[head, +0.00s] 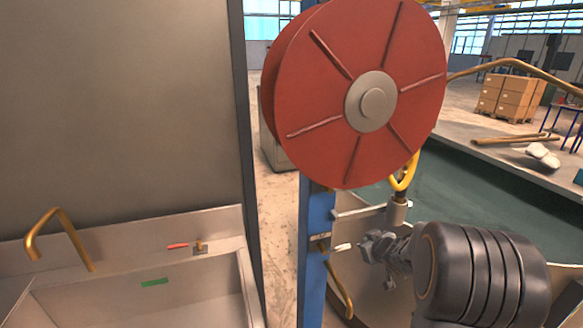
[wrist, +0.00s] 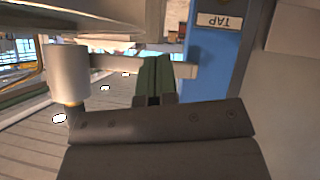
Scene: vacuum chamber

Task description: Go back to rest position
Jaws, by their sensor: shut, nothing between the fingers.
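My gripper (head: 372,246) is low at the right of centre in the head view, at the end of my dark arm. It is just right of the blue post (head: 313,262), below the red hose reel (head: 310,105). In the wrist view the gripper's fingers (wrist: 157,68) are together, with nothing between them. A grey bracket arm runs behind them to the blue post, which carries a TAP sign (wrist: 216,21). Whether the gripper touches the bracket or post cannot be told.
A metal cylinder fitting (wrist: 66,72) hangs left of my fingers; it also shows under the yellow hose (head: 404,172). A steel sink (head: 200,290) with a brass spout (head: 62,232) is at the left. A worktop with brass pipes is at the right. Floor shows between sink and post.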

